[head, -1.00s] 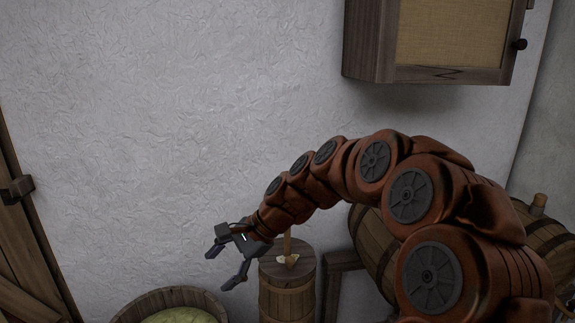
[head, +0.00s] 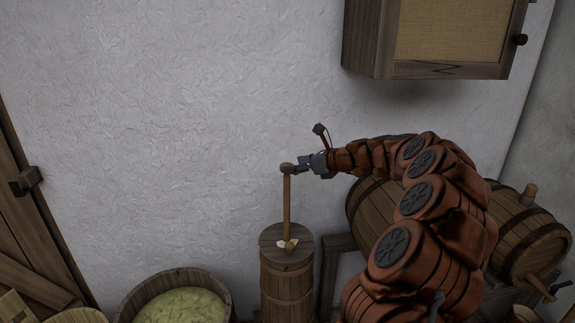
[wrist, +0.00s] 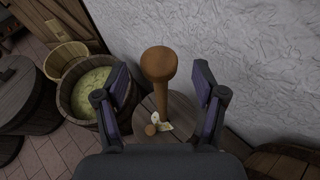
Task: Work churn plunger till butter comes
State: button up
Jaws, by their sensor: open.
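The churn (head: 287,290) is an upright wooden tub with a round lid, standing against the wall in the head view. Its plunger (head: 287,205) is a wooden stick with a thick knob on top, rising upright from the lid. My gripper (head: 290,169) is at the plunger's knob. In the wrist view my gripper (wrist: 163,88) is open, with one finger on each side of the plunger (wrist: 158,75) and gaps between. Pale bits (wrist: 165,126) and a small brown round piece lie on the churn lid (wrist: 185,110). The inside of the churn is hidden.
A wooden tub (head: 220,295) with greenish contents stands left of the churn. A barrel (head: 520,235) with a tap lies on a stand to the right. A cabinet (head: 440,70) hangs on the wall above. The wall is close behind the churn.

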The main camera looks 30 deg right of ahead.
jog(key=shift+x, duration=1.9)
jog(key=shift+a, duration=0.1)
grip_shut()
